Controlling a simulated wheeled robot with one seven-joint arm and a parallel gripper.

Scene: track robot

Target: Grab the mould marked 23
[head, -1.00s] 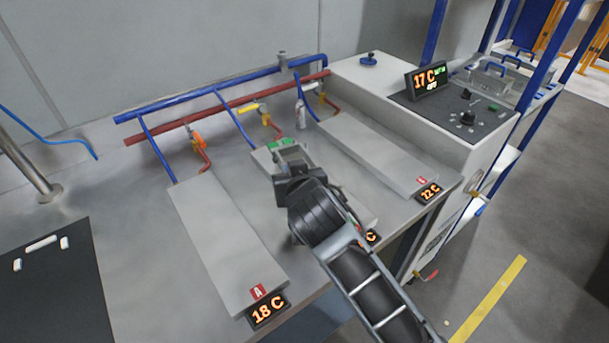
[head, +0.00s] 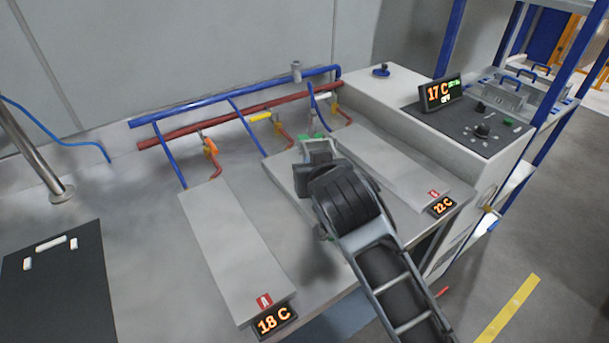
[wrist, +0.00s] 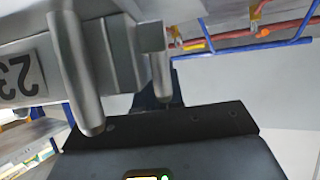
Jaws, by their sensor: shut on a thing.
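The mould marked 23 (wrist: 28,75) is a grey metal block at the left of the wrist view, its white label upside down. My gripper (wrist: 122,98) is shut on a grey part of it, one finger on each side. In the head view my gripper (head: 318,152) is over the middle plate (head: 284,172). There my arm hides most of the mould, and its number cannot be read. A small green piece (head: 313,135) shows just beyond the gripper.
The left plate (head: 222,240) has a red A tag and an 18 C display (head: 274,320). The right plate (head: 385,160) has a 22 C display (head: 443,206). Blue and red pipes (head: 240,112) run behind. A control unit (head: 465,130) stands at the right, a dark mat (head: 60,285) at the left.

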